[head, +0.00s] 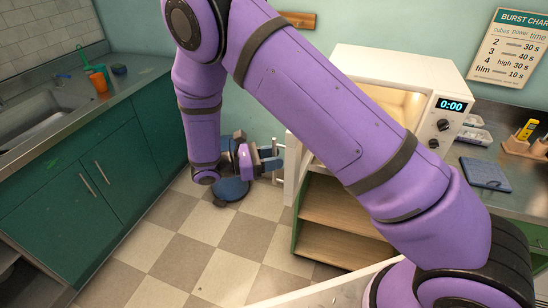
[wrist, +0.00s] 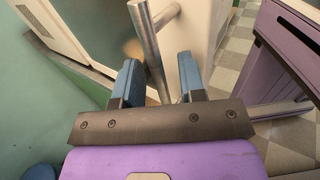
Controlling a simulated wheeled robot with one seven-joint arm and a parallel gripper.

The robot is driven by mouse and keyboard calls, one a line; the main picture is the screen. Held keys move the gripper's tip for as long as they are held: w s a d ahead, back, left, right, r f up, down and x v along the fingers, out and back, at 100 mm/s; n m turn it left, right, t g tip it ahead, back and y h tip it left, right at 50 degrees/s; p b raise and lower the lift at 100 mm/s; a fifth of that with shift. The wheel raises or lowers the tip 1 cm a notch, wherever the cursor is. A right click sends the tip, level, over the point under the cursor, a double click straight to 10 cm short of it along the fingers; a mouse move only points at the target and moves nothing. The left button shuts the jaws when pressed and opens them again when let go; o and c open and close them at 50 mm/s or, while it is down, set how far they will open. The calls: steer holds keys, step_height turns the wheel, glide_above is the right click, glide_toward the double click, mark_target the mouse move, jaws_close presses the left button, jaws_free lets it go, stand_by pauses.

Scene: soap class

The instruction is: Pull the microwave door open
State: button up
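The white microwave (head: 450,75) stands on the counter right of centre in the head view. Its lit interior (head: 395,98) shows, so the door is open. The white door (head: 290,170) stands out from the microwave's left side, seen nearly edge-on. My arm hides much of the front. My gripper (head: 270,160) is at the door's handle side. In the wrist view its two blue fingers (wrist: 158,82) are apart, with the metal bar handle (wrist: 150,50) between them. A gap shows between the bar and the right finger.
A green-sided shelf unit (head: 335,210) with open wooden shelves is under the microwave. Green cabinets (head: 95,170) with a sink stand left. The checkered floor (head: 215,245) between is mostly clear. A blue round object (head: 231,190) is on the floor below my gripper.

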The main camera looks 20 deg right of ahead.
steer(key=a, duration=1)
steer(key=shift+w+a, duration=0.25)
steer(key=shift+w, duration=0.05)
steer(key=shift+r, duration=0.1)
steer(key=s+d+r+m+g+y, duration=0.1)
steer(key=s+d+r+m+y, duration=0.15)
steer(key=d+r+y, duration=0.35)
steer(key=s+d+r+m+g+y, duration=0.1)
steer(key=d+r+m, duration=0.2)
steer(key=d+r, duration=0.35)
steer(key=s+d+r+m+g+y, duration=0.1)
steer(key=s+d+r+m+y, duration=0.2)
steer(key=r, duration=0.5)
steer(key=s+d+r+m+t+y, duration=0.4)
steer(key=s+r, duration=0.1)
steer(key=s, duration=0.4)
steer(key=s+d+r+m+t+y, duration=0.4)
steer(key=s+d+r+m+t, duration=0.1)
steer(key=s, duration=0.3)
steer(key=shift+s, duration=0.4)
